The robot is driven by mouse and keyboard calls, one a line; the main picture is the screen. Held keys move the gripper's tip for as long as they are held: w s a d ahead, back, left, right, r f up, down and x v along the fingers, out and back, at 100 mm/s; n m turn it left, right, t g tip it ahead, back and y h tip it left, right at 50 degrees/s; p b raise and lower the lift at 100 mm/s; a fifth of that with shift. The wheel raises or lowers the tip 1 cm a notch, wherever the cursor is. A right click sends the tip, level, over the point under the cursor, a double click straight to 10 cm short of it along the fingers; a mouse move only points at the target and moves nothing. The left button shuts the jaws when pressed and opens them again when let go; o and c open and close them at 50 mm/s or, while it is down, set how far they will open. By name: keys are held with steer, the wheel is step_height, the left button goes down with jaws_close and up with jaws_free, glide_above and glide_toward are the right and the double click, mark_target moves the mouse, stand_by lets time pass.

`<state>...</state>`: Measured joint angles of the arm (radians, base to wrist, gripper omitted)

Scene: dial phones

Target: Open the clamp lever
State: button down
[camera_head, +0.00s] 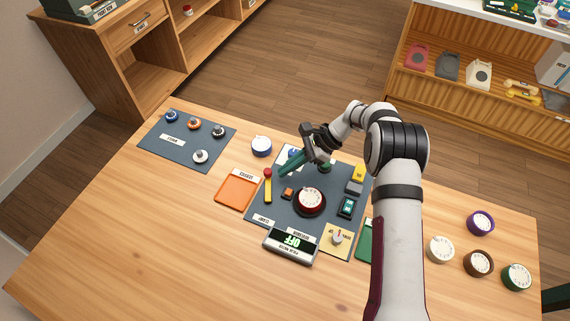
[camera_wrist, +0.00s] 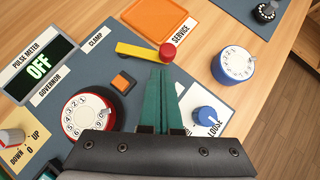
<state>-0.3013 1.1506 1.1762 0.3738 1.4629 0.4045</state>
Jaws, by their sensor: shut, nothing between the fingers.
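The clamp lever is a yellow bar (camera_head: 268,190) with a red knob (camera_head: 267,171) at its far end, on the dark mat beside the CLAMP label. The wrist view shows the yellow bar (camera_wrist: 138,52) and its red knob (camera_wrist: 167,52) just beyond my fingertips. My gripper (camera_head: 282,173) is shut and empty, its green fingers reaching down beside the knob. It also shows in the wrist view (camera_wrist: 160,72), pointing at the knob. I cannot tell whether the fingertips touch it.
A red phone dial (camera_head: 311,199) and an orange block (camera_wrist: 123,82) sit near the lever. A blue knob (camera_wrist: 206,115) marked LOOSE is right of my fingers. A blue-rimmed dial (camera_wrist: 233,64) and orange SERVICE tray (camera_head: 237,192) are close by. The pulse meter (camera_head: 290,244) reads OFF.

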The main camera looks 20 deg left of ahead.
steer(key=shift+s+d, duration=0.1)
steer(key=shift+d, duration=0.05)
steer(key=w+d, duration=0.2)
steer(key=shift+w+d, duration=0.3)
steer(key=v, duration=0.6)
steer(key=w+v, duration=0.1)
steer(key=v, duration=0.1)
steer(key=shift+w+r, duration=0.15)
steer(key=shift+r, duration=0.1)
steer(key=shift+w+d+r, duration=0.3)
steer(key=shift+w+r, duration=0.05)
steer(key=shift+r, duration=0.15)
